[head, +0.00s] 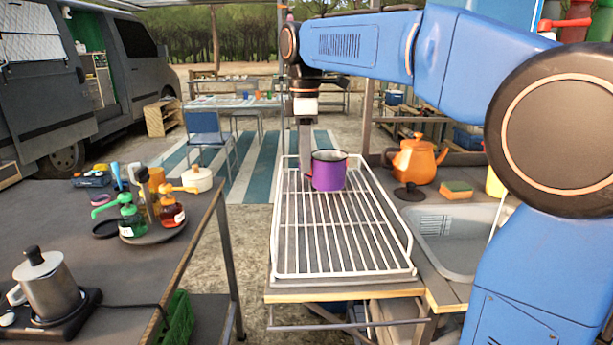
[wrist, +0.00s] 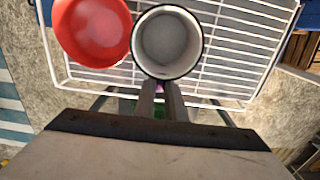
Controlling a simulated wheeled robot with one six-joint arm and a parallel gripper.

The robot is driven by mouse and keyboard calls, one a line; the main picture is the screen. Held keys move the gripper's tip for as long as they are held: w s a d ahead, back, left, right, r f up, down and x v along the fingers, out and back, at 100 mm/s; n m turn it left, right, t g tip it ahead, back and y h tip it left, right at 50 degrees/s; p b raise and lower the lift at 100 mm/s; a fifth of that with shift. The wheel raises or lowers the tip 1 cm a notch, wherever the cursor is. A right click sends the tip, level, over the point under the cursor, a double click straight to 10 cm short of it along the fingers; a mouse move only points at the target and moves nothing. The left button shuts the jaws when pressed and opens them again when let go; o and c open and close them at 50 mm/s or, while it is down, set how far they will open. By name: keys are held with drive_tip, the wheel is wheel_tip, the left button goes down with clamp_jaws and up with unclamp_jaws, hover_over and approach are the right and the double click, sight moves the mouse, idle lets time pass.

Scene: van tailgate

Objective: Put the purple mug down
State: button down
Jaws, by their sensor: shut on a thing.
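The purple mug (head: 329,172) is upright over the far part of the white wire dish rack (head: 344,272). My gripper (head: 307,170) points down on the mug's left side in the head view. In the wrist view, the fingers (wrist: 160,90) are shut at the mug's handle, with a bit of purple between them. The mug (wrist: 168,44) shows its dark rim and empty pale inside. I cannot tell whether its base touches the rack wires.
A red bowl (wrist: 91,28) is close beside the mug in the wrist view. An orange kettle (head: 415,160), a sponge (head: 456,190) and a sink (head: 455,240) are right of the rack. The rack's near part is empty. A bench with bottles and a moka pot (head: 47,285) stands left.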

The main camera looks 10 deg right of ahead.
drive_tip(key=shift+f, duration=2)
drive_tip(key=c, duration=1.8)
unclamp_jaws()
drive_tip(key=shift+f, duration=0.1)
wheel_tip(320, 180, up, 12)
drive_tip(key=shift+r, duration=0.1)
